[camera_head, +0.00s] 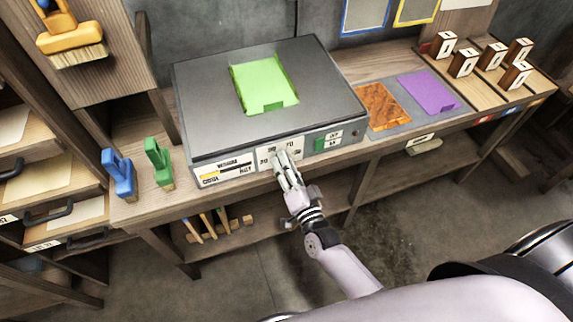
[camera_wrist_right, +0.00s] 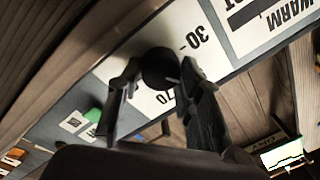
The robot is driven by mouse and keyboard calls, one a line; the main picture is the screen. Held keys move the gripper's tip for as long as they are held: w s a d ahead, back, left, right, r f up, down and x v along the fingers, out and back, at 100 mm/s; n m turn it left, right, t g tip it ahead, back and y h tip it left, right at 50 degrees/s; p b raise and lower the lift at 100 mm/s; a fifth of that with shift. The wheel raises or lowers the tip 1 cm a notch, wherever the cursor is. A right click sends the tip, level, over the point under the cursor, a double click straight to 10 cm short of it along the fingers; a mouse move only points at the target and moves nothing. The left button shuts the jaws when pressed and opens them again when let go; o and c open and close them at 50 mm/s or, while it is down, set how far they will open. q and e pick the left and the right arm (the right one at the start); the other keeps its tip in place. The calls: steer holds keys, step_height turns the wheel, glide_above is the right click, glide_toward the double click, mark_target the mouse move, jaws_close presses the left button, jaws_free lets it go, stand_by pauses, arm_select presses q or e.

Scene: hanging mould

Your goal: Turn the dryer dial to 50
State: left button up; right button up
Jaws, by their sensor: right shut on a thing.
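The dryer (camera_head: 200,110) is a grey box on the bench, with a green sheet on top. Its front has a white dial scale. In the right wrist view the dark round dial (camera_wrist_right: 160,68) stands on the white panel (camera_wrist_right: 205,45), with "30" and "70" marks readable beside it. My right gripper (camera_head: 283,160) is at the dial in the head view and hides it. In the wrist view its two fingers (camera_wrist_right: 160,75) are closed around the dial's sides. The dial's exact setting cannot be read. My left gripper is not in view.
A warmth gauge (camera_head: 227,172) is left of the dial, and a green switch (camera_head: 320,143) is right of it. Blue (camera_head: 121,174) and green (camera_head: 158,162) brushes stand at the left. Orange (camera_head: 384,105) and purple (camera_head: 428,93) sheets lie right of the dryer.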

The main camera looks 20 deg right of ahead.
steer(key=o, duration=1.2)
steer(key=shift+c, duration=0.2)
steer(key=shift+s, duration=0.1)
steer(key=s, duration=1.1)
steer(key=shift+s+d+f, duration=0.4)
steer(key=shift+f, duration=0.05)
steer(key=s+d+f+n+g, duration=0.1)
steer(key=s+f+n+g, duration=0.35)
steer(key=f, duration=1.05)
steer(key=s+f+n+g, duration=0.3)
steer(key=s+f+g, duration=0.25)
steer(key=f, duration=0.85)
steer(key=s+d+f+n+g, duration=0.1)
steer(key=s+d+f+g, duration=0.1)
steer(key=s+f, duration=0.2)
steer(key=s+d+f+n+g+h, duration=0.1)
steer(key=s+d+f+n+g, duration=0.1)
steer(key=s, duration=0.8)
steer(key=s+d+f+n+g, duration=0.1)
steer(key=s+d+f+g, duration=0.1)
steer(key=s+f, duration=0.4)
steer(key=shift+s+d+f+g, duration=0.2)
steer(key=shift+s+f+g, duration=0.2)
steer(key=shift+s+g, duration=0.45)
